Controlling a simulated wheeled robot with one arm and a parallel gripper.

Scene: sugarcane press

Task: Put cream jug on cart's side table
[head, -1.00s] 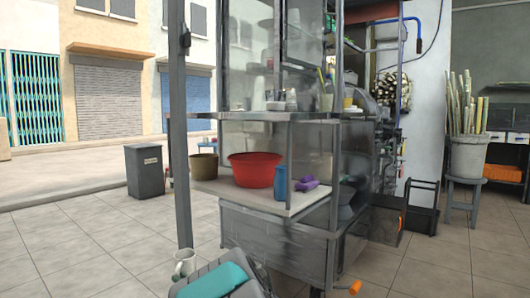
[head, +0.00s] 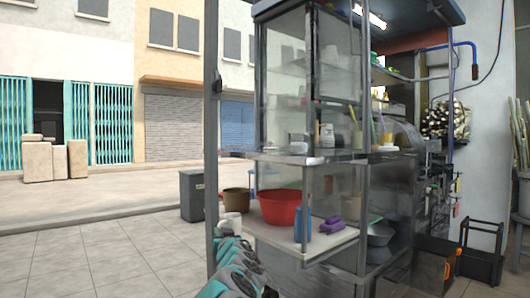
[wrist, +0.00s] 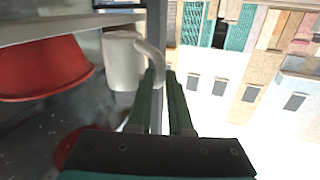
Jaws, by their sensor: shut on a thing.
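The cream jug (head: 232,221), a white mug-like vessel with a handle, is at the left end of the cart's side table (head: 328,244) in the head view. In the wrist view, which is upside down, the jug (wrist: 122,62) is beside the table edge (wrist: 65,26). My gripper (wrist: 164,88) is shut on the jug's handle. In the head view my gripper (head: 226,238) is partly hidden by my own arm. I cannot tell whether the jug touches the table.
A brown pot (head: 236,201) stands close behind the jug. A red basin (head: 279,208), a blue bottle (head: 303,226) and a purple item (head: 331,225) occupy the table. A metal shelf (head: 300,158) hangs above. A grey bin (head: 192,195) stands left of the cart post.

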